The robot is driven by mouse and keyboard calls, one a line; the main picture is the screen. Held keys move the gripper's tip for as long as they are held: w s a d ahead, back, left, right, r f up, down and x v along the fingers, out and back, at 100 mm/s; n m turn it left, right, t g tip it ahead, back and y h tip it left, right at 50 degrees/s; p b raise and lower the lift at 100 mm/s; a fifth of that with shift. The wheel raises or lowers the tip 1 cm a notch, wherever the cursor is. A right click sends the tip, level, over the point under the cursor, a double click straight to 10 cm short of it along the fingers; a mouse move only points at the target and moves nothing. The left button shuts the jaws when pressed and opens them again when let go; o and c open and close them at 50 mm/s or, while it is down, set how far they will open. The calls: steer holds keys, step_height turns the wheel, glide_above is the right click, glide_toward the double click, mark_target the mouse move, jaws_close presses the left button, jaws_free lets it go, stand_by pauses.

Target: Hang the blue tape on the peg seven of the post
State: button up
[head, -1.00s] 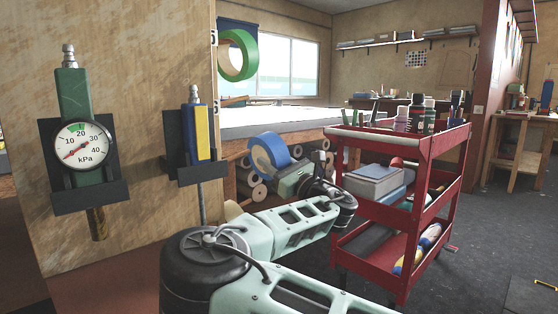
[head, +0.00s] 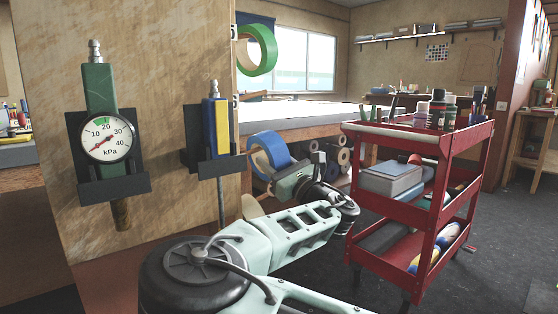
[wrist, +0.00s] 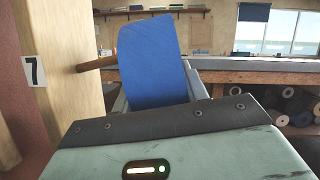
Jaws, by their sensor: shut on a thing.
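The blue tape (head: 274,147) is a wide roll held upright at the end of my arm, close to the post's right edge. My gripper (head: 286,178) is shut on its lower part. In the wrist view the blue tape (wrist: 152,62) stands up from my gripper (wrist: 156,100) and hides part of the view ahead. A label "7" (wrist: 34,71) is on the post (wrist: 70,30) at the left. Beside it a wooden peg seven (wrist: 95,63) sticks out rightward, and its far end passes behind the tape. I cannot tell whether it enters the ring.
A green tape (head: 271,58) hangs higher on the post (head: 160,50). A pressure gauge (head: 108,138) and a blue-yellow tool (head: 217,128) are mounted on the post's face. A red cart (head: 440,150) stands right of my arm. A workbench with rolls (head: 343,158) underneath is behind.

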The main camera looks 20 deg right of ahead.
steer(key=shift+s+a+f, duration=0.2)
steer(key=shift+s+a, duration=0.05)
steer(key=shift+a, duration=0.5)
steer(key=shift+s+a+f, duration=0.2)
steer(key=shift+s+a, duration=0.05)
steer(key=shift+a, duration=0.45)
steer(key=o, duration=1.2)
steer(key=shift+f, duration=0.1)
steer(key=p+v, duration=0.9)
steer(key=v, duration=0.8)
steer(key=shift+s, duration=0.2)
